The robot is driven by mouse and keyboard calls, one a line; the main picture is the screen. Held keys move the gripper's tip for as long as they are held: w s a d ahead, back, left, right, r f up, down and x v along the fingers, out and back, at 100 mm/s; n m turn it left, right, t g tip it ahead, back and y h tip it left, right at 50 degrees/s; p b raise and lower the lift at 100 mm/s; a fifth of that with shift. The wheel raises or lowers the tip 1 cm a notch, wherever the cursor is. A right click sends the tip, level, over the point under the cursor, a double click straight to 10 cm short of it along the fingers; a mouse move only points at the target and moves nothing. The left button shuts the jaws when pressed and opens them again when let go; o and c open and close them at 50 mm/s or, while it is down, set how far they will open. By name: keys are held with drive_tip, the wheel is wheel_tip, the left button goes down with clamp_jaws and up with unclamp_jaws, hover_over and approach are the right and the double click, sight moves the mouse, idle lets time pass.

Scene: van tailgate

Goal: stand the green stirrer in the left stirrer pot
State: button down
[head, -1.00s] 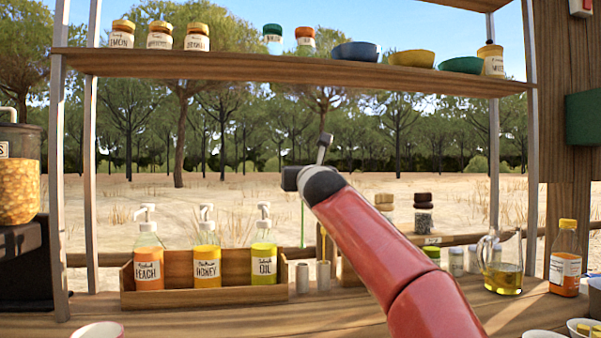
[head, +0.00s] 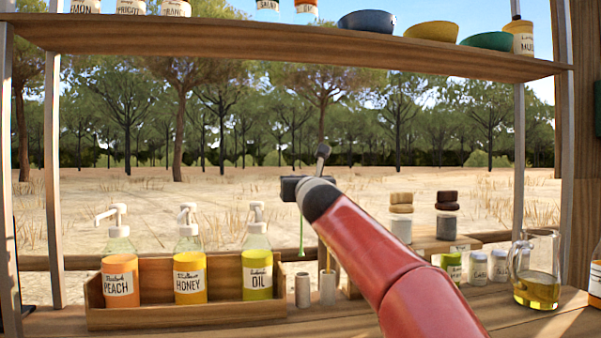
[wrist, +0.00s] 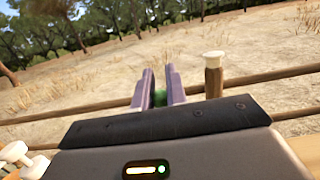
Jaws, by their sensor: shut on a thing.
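The green stirrer (head: 301,236) hangs upright below my gripper (head: 291,188), which is shut on its upper end. In the wrist view, a bit of green (wrist: 160,98) shows between the two fingers of my gripper (wrist: 160,80). The left stirrer pot (head: 303,291) is a small pale cylinder on the counter. In the head view, the stirrer's lower end appears a little above this pot's rim and nearly in line with it.
A wooden crate (head: 188,318) with peach, honey and oil pump bottles stands left of the pots. Small jars (head: 477,267) and an oil jug (head: 538,285) stand to the right. A shelf with bowls (head: 431,31) runs above. My arm hides some counter.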

wheel_tip(320, 180, down, 9)
drive_tip(key=b, duration=0.7)
drive_tip(key=shift+d+r, duration=0.15)
drive_tip(key=c, duration=1.3)
unclamp_jaws()
drive_tip(key=shift+c, duration=0.2)
drive_tip(key=b, duration=0.3)
approach(301, 217)
drive_tip(key=w, duration=0.4)
drive_tip(key=shift+s, duration=0.15)
